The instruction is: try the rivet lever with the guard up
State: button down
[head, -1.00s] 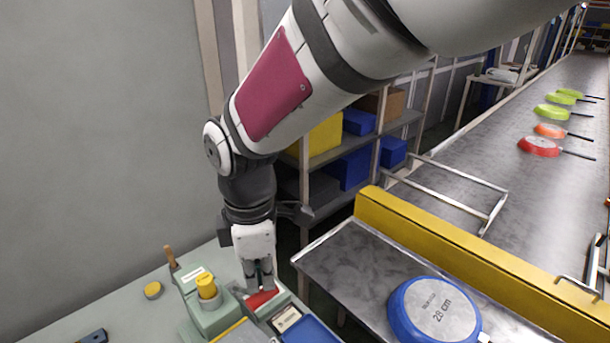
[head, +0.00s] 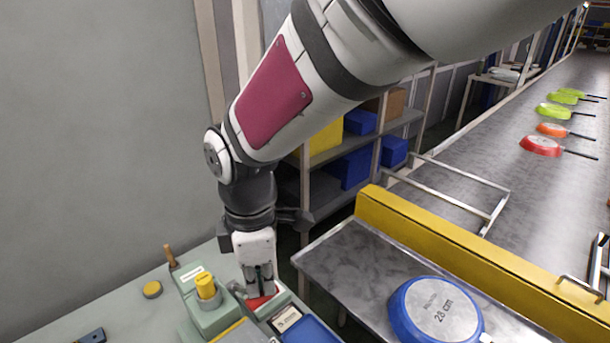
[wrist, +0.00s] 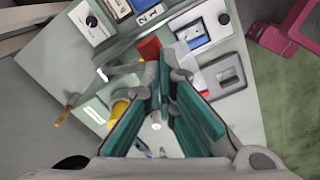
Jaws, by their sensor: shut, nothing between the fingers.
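My gripper (head: 262,288) points down over the bench fixture, its fingers together with nothing between them. In the wrist view my gripper (wrist: 158,90) has its fingertips close to a red part (wrist: 149,48). The red part (head: 262,300) also shows just below the fingers in the head view; I cannot tell whether they touch it. A lever with a wooden handle (head: 170,257) stands upright at the fixture's back left. In the wrist view the wooden handle (wrist: 63,117) is at the left. A yellow knob (head: 205,286) sits on the green block. Which part is the guard is unclear.
A blue pan (head: 436,311) lies upside down on the metal side table at the right. A yellow barrier (head: 470,255) separates it from the conveyor (head: 565,110), which carries several pans.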

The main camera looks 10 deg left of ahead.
jog(key=shift+f, duration=0.65)
dwell(1.3)
notch_tip(320, 180, up, 9)
jog(key=p, duration=0.3)
dwell(0.8)
